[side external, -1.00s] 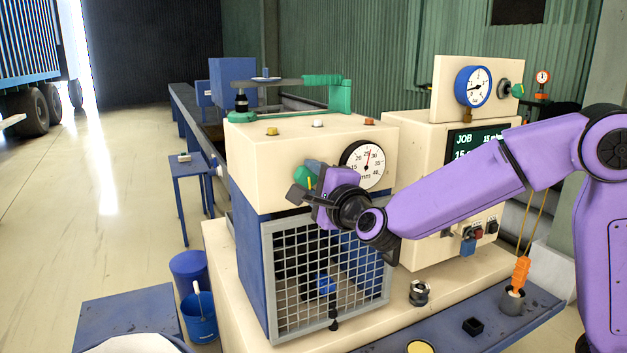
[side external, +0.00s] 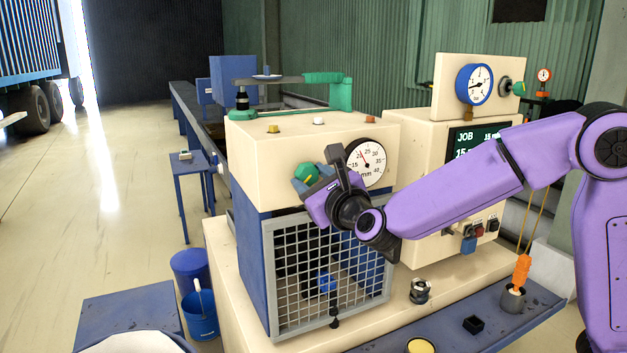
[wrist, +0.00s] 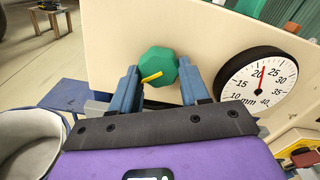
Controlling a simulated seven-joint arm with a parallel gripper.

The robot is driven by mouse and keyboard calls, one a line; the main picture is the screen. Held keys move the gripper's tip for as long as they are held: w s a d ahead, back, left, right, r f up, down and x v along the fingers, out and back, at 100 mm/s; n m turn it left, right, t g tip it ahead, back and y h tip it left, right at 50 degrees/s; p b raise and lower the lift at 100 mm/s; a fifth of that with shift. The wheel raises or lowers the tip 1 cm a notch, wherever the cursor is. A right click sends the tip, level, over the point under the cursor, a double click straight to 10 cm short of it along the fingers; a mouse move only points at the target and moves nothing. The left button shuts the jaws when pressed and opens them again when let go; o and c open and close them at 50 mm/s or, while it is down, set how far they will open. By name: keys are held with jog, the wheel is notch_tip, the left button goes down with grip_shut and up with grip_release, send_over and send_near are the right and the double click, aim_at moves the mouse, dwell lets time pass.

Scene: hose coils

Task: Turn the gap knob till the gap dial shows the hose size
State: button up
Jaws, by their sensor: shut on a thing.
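The green gap knob (side external: 306,174) sits on the front of the cream machine head, with a yellow pointer mark on it. My gripper (side external: 314,179) is shut on the knob and tilted. In the wrist view, the knob (wrist: 162,68) lies between the two blue fingers of my gripper (wrist: 160,85). The gap dial (side external: 366,163) is a white round face with a red needle, marked in mm. In the wrist view, the needle of the dial (wrist: 265,92) stands between 20 and 25, closer to 20. The dark job screen (side external: 464,146) shows "JOB" and "15", partly hidden by my arm.
A mesh guard (side external: 325,275) hangs below the head. A blue-rimmed gauge (side external: 474,84) stands on the cabinet at the right.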

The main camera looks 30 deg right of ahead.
jog(key=m, duration=0.6)
jog(key=shift+a, duration=0.15)
jog(key=m, duration=0.5)
jog(key=shift+a, duration=0.1)
jog(key=shift+m, duration=0.5)
jog(key=o, duration=1.1)
jog(key=shift+c, duration=0.2)
jog(key=s, duration=1.7)
jog(key=shift+s, duration=0.25)
